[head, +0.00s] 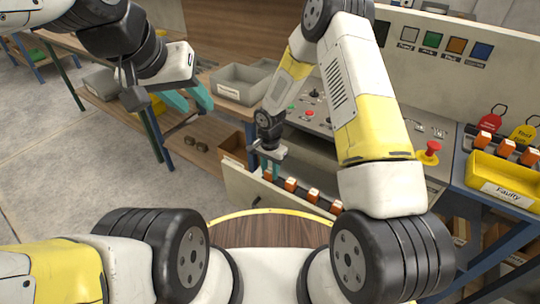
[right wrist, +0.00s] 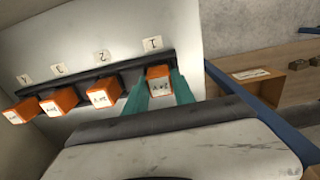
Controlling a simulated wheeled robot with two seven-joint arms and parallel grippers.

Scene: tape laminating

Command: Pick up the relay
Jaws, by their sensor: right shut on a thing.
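Several orange relays with white labels sit in a row on a dark rail (right wrist: 90,82), below number tags 1 to 4. My right gripper's teal fingers (right wrist: 159,93) are on either side of the relay (right wrist: 158,82) under tag 1, at the row's end, shut on it. That relay still appears in line with the rail; I cannot tell whether it is seated. In the head view my right gripper (head: 268,160) reaches down to the left end of the row, beside another relay (head: 291,184). My left gripper (head: 189,101) is open and empty, away to the left.
A yellow bin labelled Faulty (head: 503,188) stands at the right, with more orange relays on a rail behind it. A control panel (head: 315,112) with buttons and a red emergency stop (head: 428,152) lies behind my right arm. Grey bins (head: 240,85) stand on the bench.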

